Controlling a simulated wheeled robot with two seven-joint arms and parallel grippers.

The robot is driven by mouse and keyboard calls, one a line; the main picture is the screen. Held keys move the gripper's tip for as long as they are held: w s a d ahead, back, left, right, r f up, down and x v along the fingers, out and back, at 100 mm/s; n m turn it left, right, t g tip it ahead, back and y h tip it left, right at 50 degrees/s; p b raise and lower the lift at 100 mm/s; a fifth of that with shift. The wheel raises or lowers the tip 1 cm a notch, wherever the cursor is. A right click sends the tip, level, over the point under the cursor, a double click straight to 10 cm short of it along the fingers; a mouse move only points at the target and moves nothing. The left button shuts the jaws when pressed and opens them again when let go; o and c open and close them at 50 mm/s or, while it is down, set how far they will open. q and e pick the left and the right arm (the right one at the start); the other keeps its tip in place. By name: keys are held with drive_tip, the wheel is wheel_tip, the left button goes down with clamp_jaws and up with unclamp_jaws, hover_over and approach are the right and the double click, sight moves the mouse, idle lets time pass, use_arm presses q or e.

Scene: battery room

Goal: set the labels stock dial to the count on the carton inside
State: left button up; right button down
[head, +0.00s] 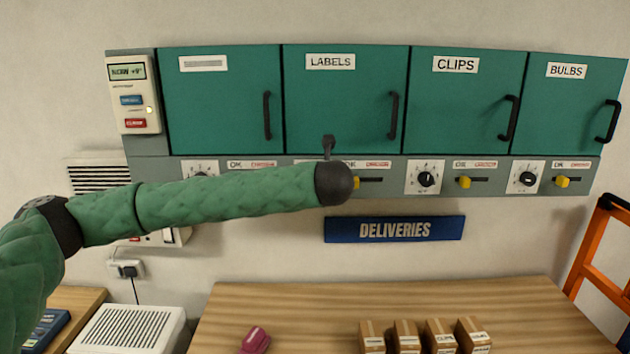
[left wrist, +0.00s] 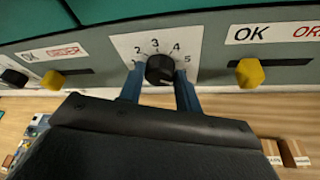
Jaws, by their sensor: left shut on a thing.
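The LABELS cupboard door (head: 345,95) is shut in the head view, so any carton inside is hidden. The stock dial below it is behind my left arm in the head view. In the left wrist view its black knob (left wrist: 163,70) sits on a white plate (left wrist: 130,44) with 2, 3, 4 and 5 readable. I cannot tell for sure where the pointer stands. My left gripper (left wrist: 159,82) is shut on this knob, with one blue finger at each side. My right gripper is not in view.
A yellow OK/ORDER slider (left wrist: 250,74) is right of the dial. The CLIPS (head: 458,95) and BULBS (head: 565,100) doors are shut, as is the leftmost door (head: 215,110). Several small cartons (head: 407,337) and a pink object (head: 255,340) are on the wooden table (head: 300,305) below.

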use_arm(q)
drive_tip(key=shift+f, duration=0.15)
drive_tip(key=o, duration=1)
drive_tip(key=shift+c, duration=0.2)
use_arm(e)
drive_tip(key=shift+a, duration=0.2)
use_arm(q)
drive_tip(key=shift+s, duration=0.1)
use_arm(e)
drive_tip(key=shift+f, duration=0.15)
use_arm(q)
drive_tip(key=b+v, duration=0.4)
drive_tip(key=v, duration=0.3)
drive_tip(key=shift+s, duration=0.25)
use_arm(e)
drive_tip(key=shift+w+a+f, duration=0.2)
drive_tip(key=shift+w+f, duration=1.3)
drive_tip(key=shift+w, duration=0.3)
